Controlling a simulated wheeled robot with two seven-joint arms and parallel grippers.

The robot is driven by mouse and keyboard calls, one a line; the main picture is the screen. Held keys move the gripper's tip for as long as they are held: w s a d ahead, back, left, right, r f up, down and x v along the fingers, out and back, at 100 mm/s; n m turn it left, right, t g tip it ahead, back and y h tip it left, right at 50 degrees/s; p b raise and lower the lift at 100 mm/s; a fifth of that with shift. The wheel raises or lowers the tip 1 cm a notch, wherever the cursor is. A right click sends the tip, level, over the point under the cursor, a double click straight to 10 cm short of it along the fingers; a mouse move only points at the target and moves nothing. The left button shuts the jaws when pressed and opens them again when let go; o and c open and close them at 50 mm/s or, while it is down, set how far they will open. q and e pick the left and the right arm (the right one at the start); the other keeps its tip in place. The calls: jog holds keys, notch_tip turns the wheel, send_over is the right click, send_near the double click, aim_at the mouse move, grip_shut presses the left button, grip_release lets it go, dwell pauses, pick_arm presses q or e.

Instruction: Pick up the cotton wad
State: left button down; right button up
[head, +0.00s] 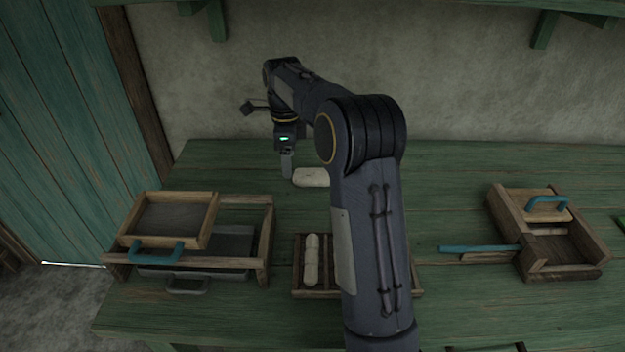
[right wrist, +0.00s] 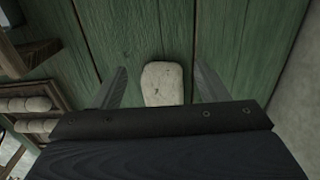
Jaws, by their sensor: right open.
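The cotton wad (head: 311,177) is a pale, rounded block lying on the green table towards the back. My right gripper (head: 287,165) is just left of the wad in the head view, pointing down. In the right wrist view, the wad (right wrist: 162,84) lies between the two open fingers (right wrist: 160,86), with a gap on each side. Nothing is held. Whether the fingertips are level with the wad or above it is hard to tell. My left gripper is in neither view.
A wooden tray (head: 298,268) with pale rolls stands in front, partly behind my right arm. A wooden frame box (head: 265,235) with a tray on top stands left. Another wooden box (head: 590,268) with a teal handle stands right. Green table (head: 440,185) is clear at back right.

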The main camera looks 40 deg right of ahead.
aim_at(303, 176)
jog(key=f, duration=0.2)
jog(key=f+b, duration=0.1)
jog(key=f, duration=0.1)
jog(key=shift+s+d, duration=0.35)
jog(key=shift+f, duration=0.35)
jog(key=c, duration=0.9)
